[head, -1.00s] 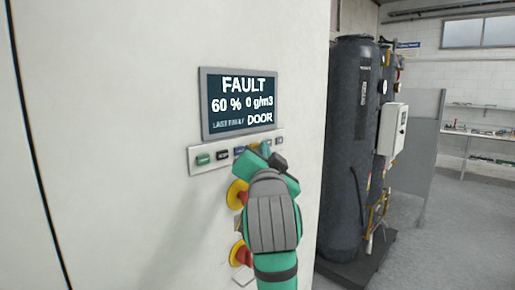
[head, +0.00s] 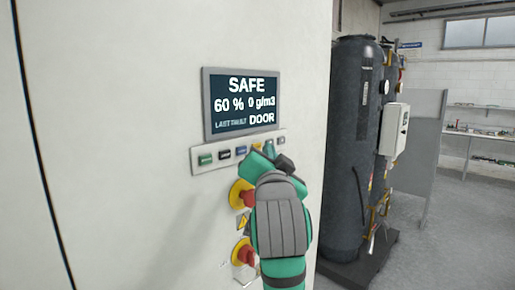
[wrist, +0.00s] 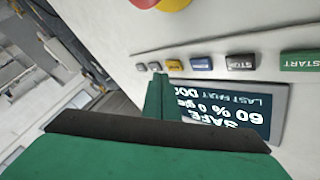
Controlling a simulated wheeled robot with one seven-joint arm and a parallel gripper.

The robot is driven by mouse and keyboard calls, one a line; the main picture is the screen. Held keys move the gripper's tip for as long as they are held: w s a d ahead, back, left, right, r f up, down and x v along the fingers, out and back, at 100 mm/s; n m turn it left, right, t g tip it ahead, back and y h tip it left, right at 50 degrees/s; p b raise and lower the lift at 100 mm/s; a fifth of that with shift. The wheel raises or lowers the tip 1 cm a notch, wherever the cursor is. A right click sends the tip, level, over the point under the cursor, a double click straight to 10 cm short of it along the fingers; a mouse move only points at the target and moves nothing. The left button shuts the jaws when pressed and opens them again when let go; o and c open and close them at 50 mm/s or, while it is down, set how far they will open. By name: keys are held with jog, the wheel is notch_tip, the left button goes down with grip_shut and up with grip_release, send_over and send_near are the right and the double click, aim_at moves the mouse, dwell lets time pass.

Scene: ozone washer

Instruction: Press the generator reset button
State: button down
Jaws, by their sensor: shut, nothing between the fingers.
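The button strip (head: 212,159) sits on the white cabinet under a display (head: 241,104) that reads SAFE, 60 %, 0 g/m3, last fault DOOR. I cannot read which one is marked reset. My green gripper (head: 268,149) is shut and empty, with its tips at the strip's right half. In the wrist view the fingertips (wrist: 161,80) lie close to the yellow and nearer grey buttons; contact is unclear.
Two red emergency-stop knobs on yellow plates, an upper (head: 247,196) and a lower (head: 245,254), stick out below the strip, close beside my arm. A dark tank (head: 350,150) stands right of the cabinet. Open floor (head: 455,240) lies farther right.

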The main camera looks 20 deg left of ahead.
jog(key=shift+d, duration=0.1)
jog(key=d, duration=0.1)
jog(key=s+d, duration=0.1)
jog(key=d, duration=0.2)
jog(key=shift+s+d, duration=0.15)
jog(key=shift+s, duration=0.25)
dwell(0.4)
jog(key=shift+d, duration=0.1)
jog(key=shift+w, duration=0.1)
